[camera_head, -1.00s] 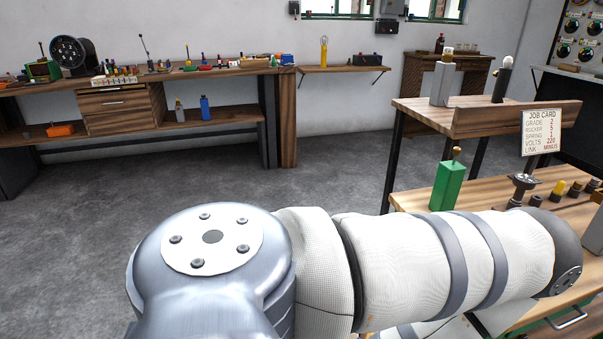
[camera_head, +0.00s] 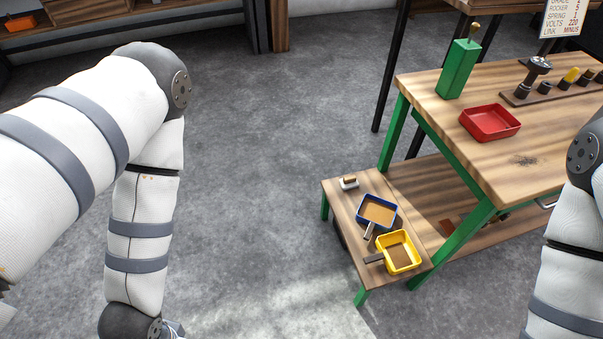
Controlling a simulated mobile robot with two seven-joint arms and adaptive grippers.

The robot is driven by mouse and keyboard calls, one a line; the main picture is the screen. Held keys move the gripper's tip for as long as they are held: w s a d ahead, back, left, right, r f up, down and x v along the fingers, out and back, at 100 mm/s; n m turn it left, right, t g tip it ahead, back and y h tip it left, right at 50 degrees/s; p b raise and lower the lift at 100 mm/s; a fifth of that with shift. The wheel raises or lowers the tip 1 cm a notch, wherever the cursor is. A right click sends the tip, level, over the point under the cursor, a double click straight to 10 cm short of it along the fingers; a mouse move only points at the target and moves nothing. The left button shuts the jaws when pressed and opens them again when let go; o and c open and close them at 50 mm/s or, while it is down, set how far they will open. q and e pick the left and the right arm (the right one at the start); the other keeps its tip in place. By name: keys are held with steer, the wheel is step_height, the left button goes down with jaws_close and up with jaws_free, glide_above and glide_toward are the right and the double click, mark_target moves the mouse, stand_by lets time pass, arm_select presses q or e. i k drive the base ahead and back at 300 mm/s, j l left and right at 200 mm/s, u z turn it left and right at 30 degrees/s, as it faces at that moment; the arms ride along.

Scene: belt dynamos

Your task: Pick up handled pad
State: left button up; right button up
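A small pale block with a wooden grip on top (camera_head: 348,182) sits at the back left of the low wooden side shelf; it looks like the handled pad. On the same shelf lie a blue-rimmed tray (camera_head: 377,212) and a yellow-rimmed tray (camera_head: 399,252), each with a short handle and a brown inside. My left arm comes in from the left and bends down, leaving at the bottom edge well left of the shelf. My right arm shows at the right edge. Neither gripper's fingers are in view.
The workbench (camera_head: 450,105) has green legs and carries a red tray (camera_head: 490,122), a green block (camera_head: 458,68) and a row of small parts on a strip. A job card (camera_head: 566,18) stands behind. Grey floor (camera_head: 260,170) is clear left of the shelf.

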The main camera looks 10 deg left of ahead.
mark_target(349, 182)
steer(key=i+j, duration=0.35)
steer(key=i, duration=0.2)
steer(key=i+j+z, duration=0.15)
steer(key=i+j, duration=0.15)
steer(key=i, duration=0.25)
